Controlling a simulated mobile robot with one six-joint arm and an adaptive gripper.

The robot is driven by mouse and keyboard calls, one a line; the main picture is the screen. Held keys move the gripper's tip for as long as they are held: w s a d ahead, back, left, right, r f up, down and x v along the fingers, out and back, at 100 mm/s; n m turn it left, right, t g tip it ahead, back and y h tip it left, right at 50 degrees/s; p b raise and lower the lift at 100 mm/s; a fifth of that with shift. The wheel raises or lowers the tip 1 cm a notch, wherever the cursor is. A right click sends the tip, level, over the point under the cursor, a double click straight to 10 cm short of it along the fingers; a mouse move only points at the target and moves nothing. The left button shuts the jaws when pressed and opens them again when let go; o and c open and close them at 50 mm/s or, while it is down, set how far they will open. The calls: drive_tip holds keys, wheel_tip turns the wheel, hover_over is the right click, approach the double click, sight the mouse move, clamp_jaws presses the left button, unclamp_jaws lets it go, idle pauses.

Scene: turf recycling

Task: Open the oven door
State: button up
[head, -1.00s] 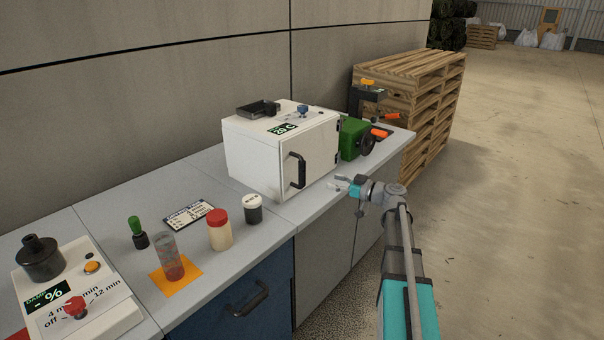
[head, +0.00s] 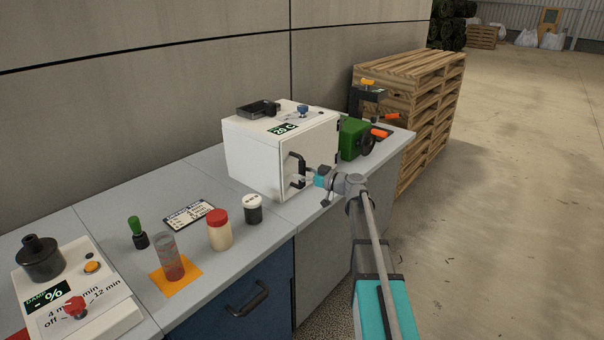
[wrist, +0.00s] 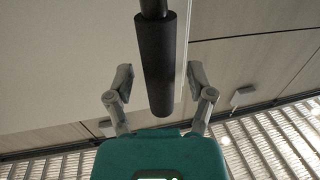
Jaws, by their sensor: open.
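The white oven (head: 255,155) stands on the grey bench, its door (head: 318,150) shut. A black upright bar handle (head: 295,169) is on the door's left side. My gripper (head: 304,178) is at the handle, reaching in from the right. In the wrist view the dark handle (wrist: 156,65) stands between the two spread fingers of my gripper (wrist: 157,88). A gap shows on each side of the handle, and the fingers are open.
A green device (head: 354,139) with a black wheel stands right of the oven. Jars (head: 219,230), a glass cylinder (head: 168,259) and a label card (head: 189,215) are on the bench at left. Stacked pallets (head: 420,105) stand behind. The floor at right is clear.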

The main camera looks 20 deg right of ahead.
idle(0.3)
clamp_jaws()
idle(0.4)
